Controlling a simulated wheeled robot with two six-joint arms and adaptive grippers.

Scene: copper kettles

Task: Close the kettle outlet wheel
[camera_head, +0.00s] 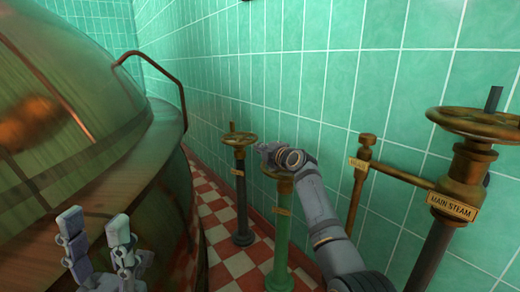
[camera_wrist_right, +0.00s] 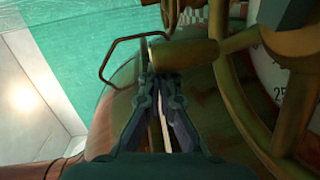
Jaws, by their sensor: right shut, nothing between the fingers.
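Two brass handwheels stand by the wall in the head view: one (camera_head: 240,139) on a dark pipe and one (camera_head: 279,174) on a green pipe. Their small tags are too small to read, so I cannot tell which is the kettle outlet wheel. My right gripper (camera_head: 263,149) is at the green pipe's wheel and partly covers it. In the right wrist view my right gripper (camera_wrist_right: 160,82) is shut and empty, close to a brass knob (camera_wrist_right: 184,53) beside a wheel rim (camera_wrist_right: 222,85); contact is unclear. My left gripper (camera_head: 95,228) is open and empty at lower left.
The large copper kettle (camera_head: 60,120) with a bent rail (camera_head: 158,75) fills the left. A brass wheel (camera_head: 478,122) with a "MAIN STEAM" plate (camera_head: 452,206) stands at right. The tiled wall (camera_head: 300,70) is behind. Checkered floor (camera_head: 220,215) shows between kettle and pipes.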

